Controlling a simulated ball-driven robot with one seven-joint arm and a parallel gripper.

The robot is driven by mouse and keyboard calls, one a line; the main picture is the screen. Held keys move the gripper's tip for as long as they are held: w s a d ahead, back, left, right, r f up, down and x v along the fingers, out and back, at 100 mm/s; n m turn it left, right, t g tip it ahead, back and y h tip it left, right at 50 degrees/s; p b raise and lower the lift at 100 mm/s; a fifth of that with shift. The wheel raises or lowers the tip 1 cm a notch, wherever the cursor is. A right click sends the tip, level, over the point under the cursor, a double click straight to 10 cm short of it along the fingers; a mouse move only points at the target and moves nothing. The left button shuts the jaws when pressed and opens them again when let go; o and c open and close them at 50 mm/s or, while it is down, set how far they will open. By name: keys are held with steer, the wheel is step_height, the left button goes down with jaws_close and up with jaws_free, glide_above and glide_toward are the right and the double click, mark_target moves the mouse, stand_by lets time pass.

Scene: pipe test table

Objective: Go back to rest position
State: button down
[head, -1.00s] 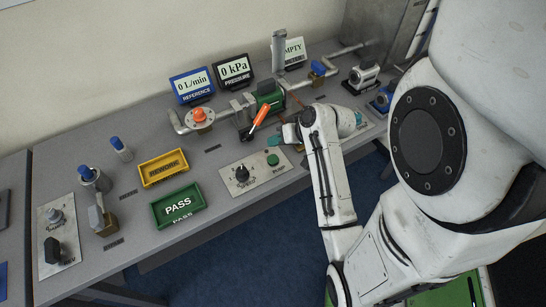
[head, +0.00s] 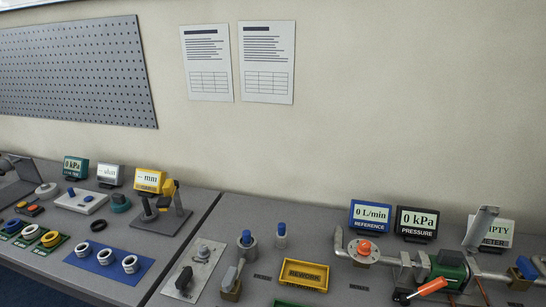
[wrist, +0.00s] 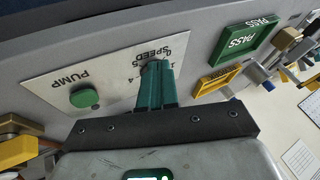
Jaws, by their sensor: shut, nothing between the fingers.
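My gripper (wrist: 157,62) shows in the wrist view, with its green fingers closed together and nothing between them. The fingertips appear over the speed end of the control plate (wrist: 48,72), covering the speed knob. I cannot tell how far above the plate they are. The green pump button (wrist: 84,96) shows on the same plate, left of the fingers. The head view does not show my gripper or arm.
The wrist view shows the green PASS tray (wrist: 246,42) and yellow tray (wrist: 214,80) right of the fingers. In the head view, the pipe rig with an orange-handled valve (head: 428,288) stands at right. Gauges and rings crowd the left table (head: 150,290). A pegboard (head: 75,75) hangs behind.

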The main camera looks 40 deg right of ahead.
steer(key=s+a+f+n+g+b, duration=0.1)
steer(key=s+a+f+n+g, duration=0.1)
steer(key=a, duration=0.5)
steer(key=s+a+f+n+g+b, duration=0.1)
steer(key=a+f+n+g+b, duration=0.1)
steer(key=a+n, duration=0.3)
steer(key=a+g, duration=0.1)
steer(key=a, duration=0.1)
steer(key=shift+s+a+f+h, duration=0.25)
steer(key=shift+s+a+h, duration=0.05)
steer(key=shift+s+a, duration=0.1)
